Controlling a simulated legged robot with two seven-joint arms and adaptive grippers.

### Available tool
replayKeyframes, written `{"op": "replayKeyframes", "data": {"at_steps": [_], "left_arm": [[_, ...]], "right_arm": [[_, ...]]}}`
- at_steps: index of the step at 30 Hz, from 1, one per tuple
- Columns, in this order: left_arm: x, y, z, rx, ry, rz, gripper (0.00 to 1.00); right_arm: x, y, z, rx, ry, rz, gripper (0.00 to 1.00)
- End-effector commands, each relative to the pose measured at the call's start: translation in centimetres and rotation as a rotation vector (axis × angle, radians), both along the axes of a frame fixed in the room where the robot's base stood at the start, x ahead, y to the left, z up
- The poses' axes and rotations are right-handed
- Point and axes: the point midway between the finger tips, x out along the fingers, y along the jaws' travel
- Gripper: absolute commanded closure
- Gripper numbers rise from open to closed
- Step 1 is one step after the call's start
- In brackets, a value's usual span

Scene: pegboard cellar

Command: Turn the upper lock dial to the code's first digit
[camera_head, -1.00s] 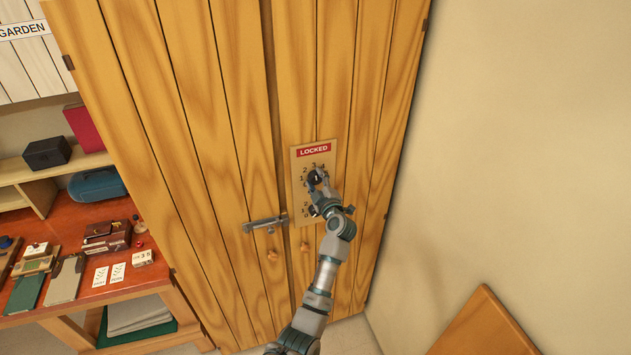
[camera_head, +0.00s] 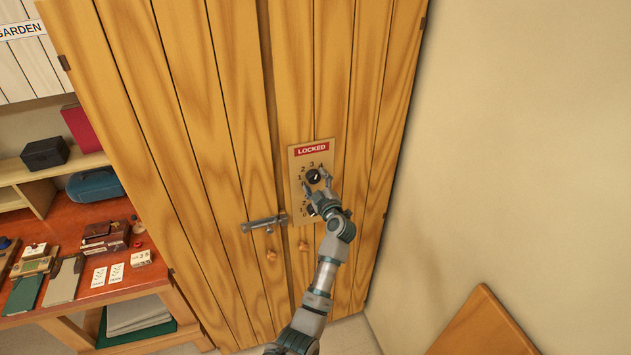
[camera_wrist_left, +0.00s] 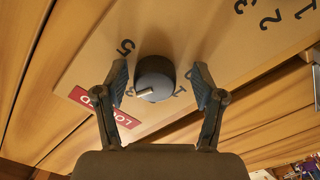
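The upper lock dial (camera_head: 313,177) is a round black knob with a pale pointer mark, on a tan plate (camera_head: 296,160) with a red LOCKED label. In the head view its mark points to the upper right; the exact digit is unclear. My left gripper (camera_head: 319,188) is at this dial. In the left wrist view the dial (camera_wrist_left: 155,80) stands between my left gripper's open fingers (camera_wrist_left: 158,84), with a small gap on each side. The lower dial (camera_head: 311,210) is partly hidden by my gripper. My right gripper is not in view.
The plate is on a wooden door (camera_head: 230,150) with a metal bolt (camera_head: 264,223) left of it. A red-topped bench (camera_head: 70,225) at left holds boxes, books and white cards (camera_head: 108,275). A plain wall (camera_head: 520,150) and a wooden panel (camera_head: 485,325) are at right.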

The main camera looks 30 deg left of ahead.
Motion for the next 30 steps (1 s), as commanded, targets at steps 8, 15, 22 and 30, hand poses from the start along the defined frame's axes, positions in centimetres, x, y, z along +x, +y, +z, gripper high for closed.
{"op": "replayKeyframes", "data": {"at_steps": [8, 15, 22, 30], "left_arm": [[-0.2, 0.0, 0.6, 0.004, -0.009, 0.001, 0.28], [-2.0, -2.3, 0.5, 0.003, -0.010, -0.001, 0.28], [-5.3, -6.4, 0.3, 0.002, -0.007, -0.002, 0.28], [-7.4, -9.0, 0.3, 0.004, -0.004, 0.000, 0.28]], "right_arm": [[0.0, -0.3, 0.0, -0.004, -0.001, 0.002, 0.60], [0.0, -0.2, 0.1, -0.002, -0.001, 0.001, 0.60], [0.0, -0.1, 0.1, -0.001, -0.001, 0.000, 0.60], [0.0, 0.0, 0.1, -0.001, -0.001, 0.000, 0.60]]}}
